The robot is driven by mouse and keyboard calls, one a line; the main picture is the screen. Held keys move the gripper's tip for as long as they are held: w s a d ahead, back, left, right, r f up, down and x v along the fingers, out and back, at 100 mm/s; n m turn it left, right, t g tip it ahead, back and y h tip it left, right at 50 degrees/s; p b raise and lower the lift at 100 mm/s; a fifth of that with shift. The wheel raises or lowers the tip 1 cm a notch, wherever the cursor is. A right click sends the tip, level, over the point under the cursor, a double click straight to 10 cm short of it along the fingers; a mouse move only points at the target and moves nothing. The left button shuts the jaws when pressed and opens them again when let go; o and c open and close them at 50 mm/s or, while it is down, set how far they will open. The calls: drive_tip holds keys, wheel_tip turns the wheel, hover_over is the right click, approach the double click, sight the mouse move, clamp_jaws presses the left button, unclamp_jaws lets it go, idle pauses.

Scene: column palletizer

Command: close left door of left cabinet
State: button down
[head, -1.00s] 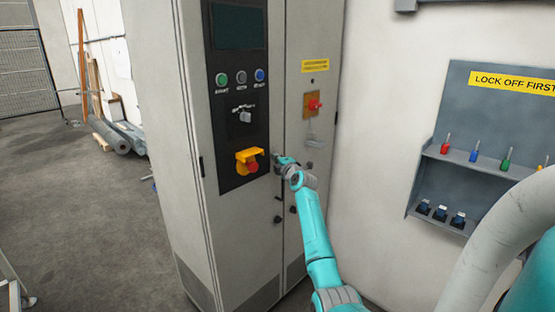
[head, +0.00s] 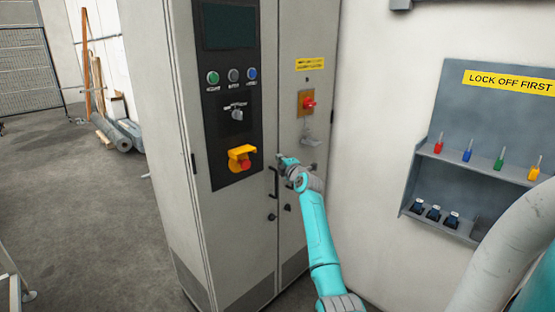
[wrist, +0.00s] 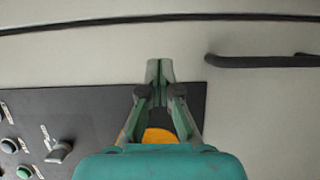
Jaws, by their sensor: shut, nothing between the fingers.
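The left door (head: 228,235) of the grey cabinet carries a black control panel (head: 216,120) and a black bar handle (head: 273,183). It looks flush or nearly flush with the right door (head: 296,215); a small gap cannot be ruled out. My gripper (head: 281,158) is at the seam between the doors, just right of the panel and near the handle's top. In the wrist view my gripper (wrist: 160,66) is shut and empty in front of the left door's face. The handle (wrist: 262,61) is to its right, and the dark door seam (wrist: 160,20) runs beyond the fingertips. Contact cannot be told.
A yellow-and-red emergency stop (head: 241,158) protrudes from the panel beside my gripper. The right door bears a red rotary switch (head: 308,103). A grey lockout board (head: 480,150) hangs on the right wall. The floor (head: 90,200) left of the cabinet is mostly clear.

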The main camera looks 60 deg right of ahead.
drive_tip(key=s+d, duration=0.4)
drive_tip(key=s, duration=0.3)
drive_tip(key=shift+s+d, duration=0.15)
drive_tip(key=shift+s, duration=0.1)
